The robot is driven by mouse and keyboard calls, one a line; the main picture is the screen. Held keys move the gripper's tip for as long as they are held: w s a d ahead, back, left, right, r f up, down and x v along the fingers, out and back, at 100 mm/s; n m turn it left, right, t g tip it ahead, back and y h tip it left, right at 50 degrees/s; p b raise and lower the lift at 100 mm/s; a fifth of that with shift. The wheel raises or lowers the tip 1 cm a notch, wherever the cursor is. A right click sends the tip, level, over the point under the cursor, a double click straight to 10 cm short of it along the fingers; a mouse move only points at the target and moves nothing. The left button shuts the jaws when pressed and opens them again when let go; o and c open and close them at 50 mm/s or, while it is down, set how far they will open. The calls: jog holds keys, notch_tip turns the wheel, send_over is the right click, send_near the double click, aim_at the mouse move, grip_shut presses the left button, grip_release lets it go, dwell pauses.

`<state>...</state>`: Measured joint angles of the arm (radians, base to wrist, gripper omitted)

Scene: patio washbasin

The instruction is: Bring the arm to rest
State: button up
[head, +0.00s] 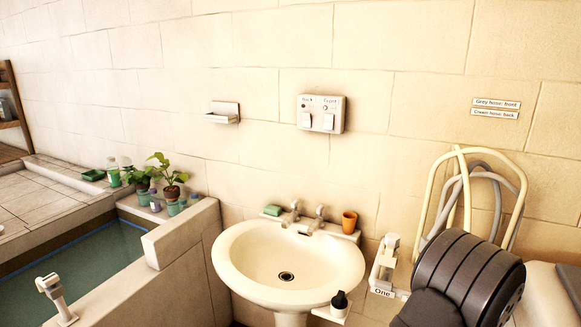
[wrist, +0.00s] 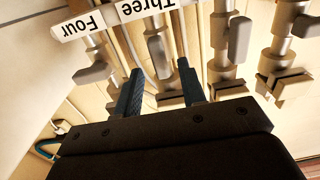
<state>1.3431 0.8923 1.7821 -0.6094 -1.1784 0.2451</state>
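My gripper (wrist: 160,68) shows in the wrist view with its two dark fingers spread apart. I see nothing held between them; a pipe and pale hoses show behind the gap. Upside-down labels reading Three (wrist: 146,8) and Four (wrist: 77,26) are near the top of that view, by a row of metal pipes with block-shaped handles (wrist: 240,38). In the head view, my dark grey arm is at the lower right, and the gripper itself is hidden or out of frame. Whether the fingers touch any pipe, I cannot tell.
A white washbasin (head: 240,262) stands at the centre, with an orange cup (head: 349,221) on its back ledge. A valve (head: 387,258) labelled One is close left of my arm. Looped hoses (head: 435,195) hang behind it. A water-filled tub (head: 165,243) is at the left.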

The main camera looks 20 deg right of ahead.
jog(key=shift+x, duration=1.25)
jog(key=s+a+m, duration=0.2)
jog(key=s+a, duration=1)
jog(key=w+d+m+g+h, duration=0.1)
jog(key=w+d+m+h, duration=0.3)
jog(key=w+d+m, duration=0.3)
jog(key=w+d, duration=0.3)
jog(key=shift+d+f, duration=0.2)
jog(key=shift+f, duration=0.2)
dwell(1.0)
